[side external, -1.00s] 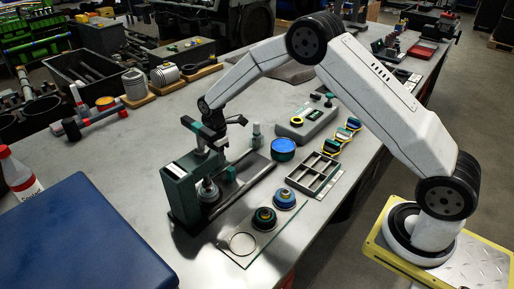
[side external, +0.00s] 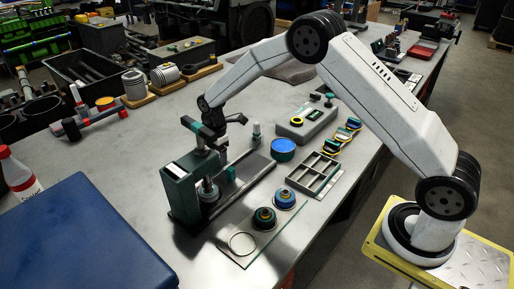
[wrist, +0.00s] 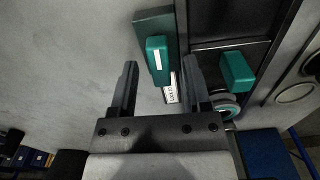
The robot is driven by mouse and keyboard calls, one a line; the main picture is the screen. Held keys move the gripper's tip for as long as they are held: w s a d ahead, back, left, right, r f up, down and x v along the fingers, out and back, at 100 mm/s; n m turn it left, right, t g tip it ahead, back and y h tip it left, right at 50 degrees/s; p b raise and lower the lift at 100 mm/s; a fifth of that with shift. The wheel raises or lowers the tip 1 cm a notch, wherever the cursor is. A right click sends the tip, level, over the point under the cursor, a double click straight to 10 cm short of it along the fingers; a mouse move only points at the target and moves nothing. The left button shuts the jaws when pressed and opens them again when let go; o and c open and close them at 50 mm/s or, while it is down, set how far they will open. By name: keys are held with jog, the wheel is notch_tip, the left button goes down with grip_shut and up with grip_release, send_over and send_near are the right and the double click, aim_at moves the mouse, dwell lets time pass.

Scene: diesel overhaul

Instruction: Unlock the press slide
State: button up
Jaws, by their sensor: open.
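The dark green press (side external: 182,192) stands on the bench in the side view, with a round metal part (side external: 207,190) beneath its head. My gripper (side external: 213,138) is just above the press head. In the wrist view my gripper (wrist: 159,66) is open, with its fingers apart. A teal handle (wrist: 157,52) with a white strip shows between and just beyond the fingertips; I cannot tell whether they touch it. A second teal block (wrist: 238,72) lies right of the fingers, near the dark rail; it also shows in the side view (side external: 230,174). I cannot read the lock's state.
A blue case (side external: 80,235) is at the front left, beside a white bottle with a red cap (side external: 18,172). Right of the press are a glass plate with a ring (side external: 242,244), stacked discs (side external: 264,217), a compartment tray (side external: 314,172) and a blue round tin (side external: 283,148).

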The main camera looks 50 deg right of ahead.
jog(key=shift+r, duration=2.5)
jog(key=shift+r, duration=0.1)
jog(key=shift+r, duration=1.95)
jog(key=shift+s, duration=0.1)
jog(key=s+d+m+t, duration=0.1)
jog(key=s+m+t, duration=0.1)
jog(key=s+m, duration=1.5)
jog(key=s, duration=0.8)
jog(key=shift+s+d+f+t, duration=0.15)
jog(key=shift+s+d+t, duration=0.05)
jog(key=shift+d+t, duration=0.1)
